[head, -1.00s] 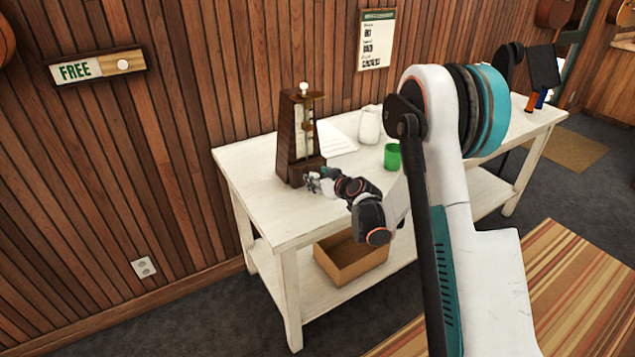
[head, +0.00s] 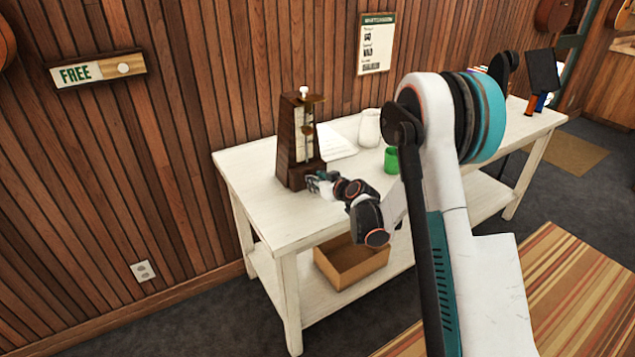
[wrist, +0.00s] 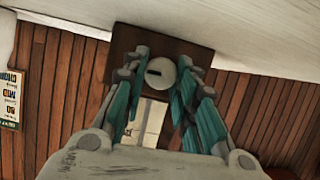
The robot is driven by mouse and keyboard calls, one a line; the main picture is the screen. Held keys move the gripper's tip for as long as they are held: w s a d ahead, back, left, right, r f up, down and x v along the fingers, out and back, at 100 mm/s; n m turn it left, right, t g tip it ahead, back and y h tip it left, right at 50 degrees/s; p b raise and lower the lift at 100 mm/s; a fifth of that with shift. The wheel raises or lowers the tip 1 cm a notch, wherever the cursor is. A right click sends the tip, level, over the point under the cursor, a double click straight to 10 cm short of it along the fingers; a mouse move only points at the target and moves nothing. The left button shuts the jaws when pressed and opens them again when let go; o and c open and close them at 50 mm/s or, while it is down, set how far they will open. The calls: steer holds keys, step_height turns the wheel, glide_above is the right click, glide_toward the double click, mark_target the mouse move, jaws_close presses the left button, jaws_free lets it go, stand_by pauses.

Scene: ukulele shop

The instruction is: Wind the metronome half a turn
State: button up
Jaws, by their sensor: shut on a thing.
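The metronome (head: 292,150) is a tall, dark brown tapered case with a pale front strip, standing upright on the white table near its left end. In the wrist view its dark wooden base (wrist: 122,40) fills the top middle. A pale round winding knob (wrist: 160,73) with a dark slot shows there between my teal fingers. My gripper (wrist: 160,92) is shut on this knob, with fingers on both sides of it. In the head view my gripper (head: 316,182) is at the metronome's lower front right; the knob is hidden there.
The white table (head: 257,210) also holds a paper sheet (head: 338,146), a white jar (head: 369,128) and a green cup (head: 391,160), all right of the metronome. A cardboard box (head: 352,265) sits on the lower shelf. My arm reaches in from the right.

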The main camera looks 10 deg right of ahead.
steer(key=m+y, duration=0.1)
steer(key=m, duration=0.1)
steer(key=shift+w+d+m+y, duration=0.1)
steer(key=shift+d+m+y, duration=0.15)
steer(key=shift+m+y, duration=0.15)
steer(key=m+y, duration=0.2)
steer(key=m, duration=0.1)
steer(key=shift+d+f+g, duration=0.15)
steer(key=shift+g, duration=0.25)
steer(key=m+y, duration=0.2)
steer(key=m, duration=0.1)
steer(key=shift+d+f, duration=0.1)
steer(key=shift+f, duration=0.05)
steer(key=shift+w+f+m+t+y, duration=0.1)
steer(key=shift+m+t+y, duration=0.45)
steer(key=shift+m, duration=1.15)
steer(key=o, duration=1)
steer(key=shift+o, duration=0.2)
